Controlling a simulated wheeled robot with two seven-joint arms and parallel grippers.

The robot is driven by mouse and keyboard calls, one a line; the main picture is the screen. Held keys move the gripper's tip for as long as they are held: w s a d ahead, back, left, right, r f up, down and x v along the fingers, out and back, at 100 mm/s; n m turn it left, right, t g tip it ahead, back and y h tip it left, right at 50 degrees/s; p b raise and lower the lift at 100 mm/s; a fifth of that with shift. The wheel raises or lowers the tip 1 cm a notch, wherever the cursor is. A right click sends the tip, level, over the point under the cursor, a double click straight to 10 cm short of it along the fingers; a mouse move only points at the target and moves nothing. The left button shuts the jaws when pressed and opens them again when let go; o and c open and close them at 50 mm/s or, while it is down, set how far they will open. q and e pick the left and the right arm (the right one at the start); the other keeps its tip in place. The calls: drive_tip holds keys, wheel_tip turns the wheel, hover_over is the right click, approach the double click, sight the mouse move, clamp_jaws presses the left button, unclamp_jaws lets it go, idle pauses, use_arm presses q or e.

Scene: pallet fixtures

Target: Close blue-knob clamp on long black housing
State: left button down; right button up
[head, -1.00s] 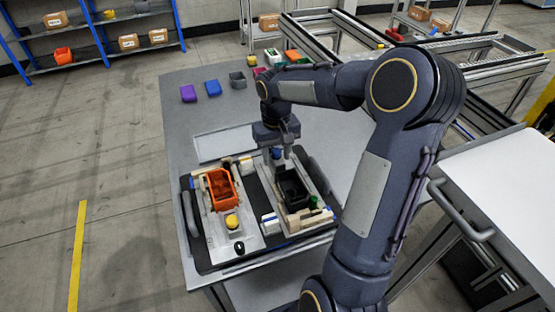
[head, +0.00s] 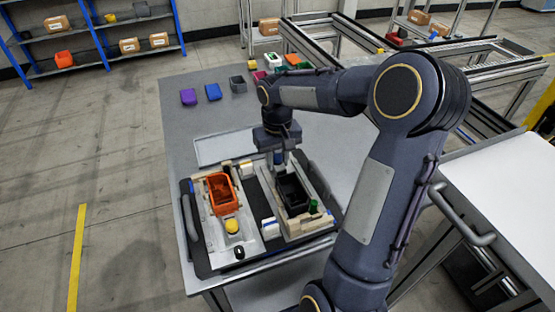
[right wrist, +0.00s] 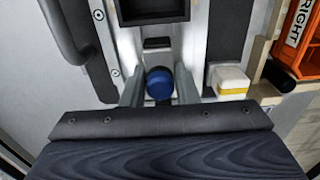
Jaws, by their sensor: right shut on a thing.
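The long black housing (head: 291,189) sits in the right-hand fixture on the tabletop pallet. My left gripper is out of view.
An orange bin (head: 221,193) sits in the left-hand fixture, with a yellow knob (head: 232,227) and a black knob (head: 239,253) near it. A white-and-yellow block (right wrist: 231,82) stands close beside my right gripper. Purple, blue and grey bins line the table's back.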

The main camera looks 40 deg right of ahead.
drive_tip(key=shift+s+a, duration=0.3)
drive_tip(key=shift+s, duration=0.65)
drive_tip(key=o, duration=0.8)
drive_tip(key=shift+c, duration=0.2)
drive_tip(key=shift+r, duration=0.1)
wheel_tip(320, 180, up, 8)
drive_tip(key=p, duration=0.6)
